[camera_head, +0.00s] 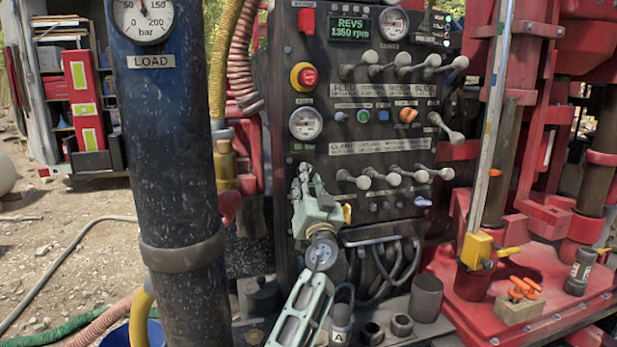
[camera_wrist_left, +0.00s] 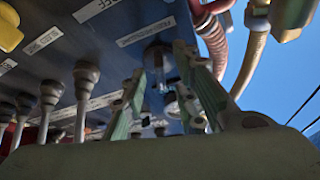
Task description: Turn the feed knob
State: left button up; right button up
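The dark control panel (camera_head: 360,140) stands in the middle of the head view. A label strip (camera_head: 385,90) on it seems to read FEED at its left end. I cannot tell for sure which is the feed knob. My right gripper is out of view.
Rows of levers (camera_head: 403,66) and (camera_head: 393,178) stick out. A thick dark column (camera_head: 175,200) stands left of my arm. Hoses (camera_head: 383,260) hang below the panel.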

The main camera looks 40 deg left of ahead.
pick_arm(q)
jog(key=shift+w+a+r, duration=0.15)
jog(key=shift+w+a, duration=0.15)
jog(key=shift+w, duration=0.05)
jog(key=shift+c, duration=0.2)
grip_shut()
